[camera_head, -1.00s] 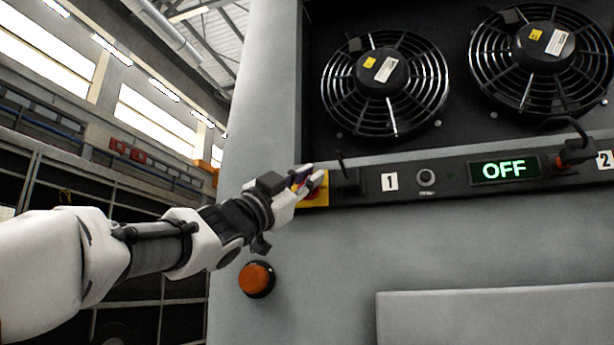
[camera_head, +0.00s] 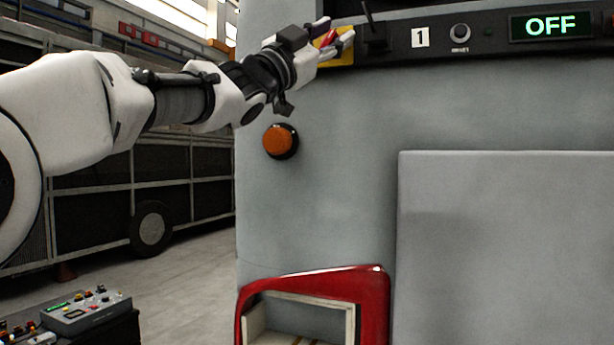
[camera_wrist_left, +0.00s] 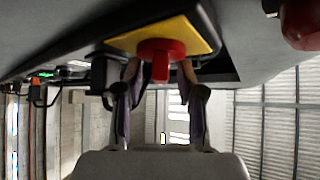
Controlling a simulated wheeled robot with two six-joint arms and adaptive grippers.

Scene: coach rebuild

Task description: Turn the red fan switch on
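The red fan switch (camera_wrist_left: 161,58) is a rotary knob on a yellow plate (camera_wrist_left: 195,36), at the top middle of the left wrist view. In the head view the yellow plate (camera_head: 346,60) shows at the left end of the black control strip, and my gripper covers most of the knob. My left gripper (camera_head: 335,44) is at the switch. In the left wrist view its two fingers (camera_wrist_left: 160,74) stand apart, one on each side of the knob's handle, with gaps visible. A display (camera_head: 549,26) reads OFF in green. My right gripper is not in view.
An orange button (camera_head: 280,141) sits on the grey panel below my left gripper. A black lever (camera_head: 368,22) rises beside the switch, left of the "1" label (camera_head: 420,38). A red-framed opening (camera_head: 372,300) is lower down. A control box (camera_head: 86,312) stands at bottom left.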

